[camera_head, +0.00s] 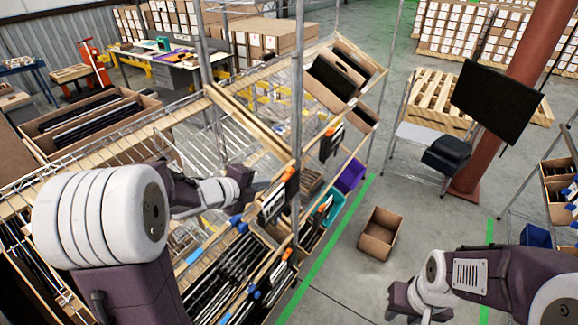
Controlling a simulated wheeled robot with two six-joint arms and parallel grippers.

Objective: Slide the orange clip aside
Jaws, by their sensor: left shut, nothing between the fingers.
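An orange clip (290,174) sits on the front rail of the rack, by the metal post and above a dark and white label holder (272,203). Similar orange clips show further along, one up the rail (332,130) and one on the lower rail (287,254); I cannot tell which one the task names. My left gripper (258,184) is shut and empty, just left of the nearest clip. I cannot tell whether it touches it. My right gripper (402,303) is low at the bottom right, away from the rack; its fingers are not clear.
The wire rack holds tilted cartons (335,82) and a long box (90,120) of dark items. A vertical post (297,110) stands close to the clip. Purple (350,176) and teal (333,208) bins sit lower. An empty carton (380,233) is on the open floor.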

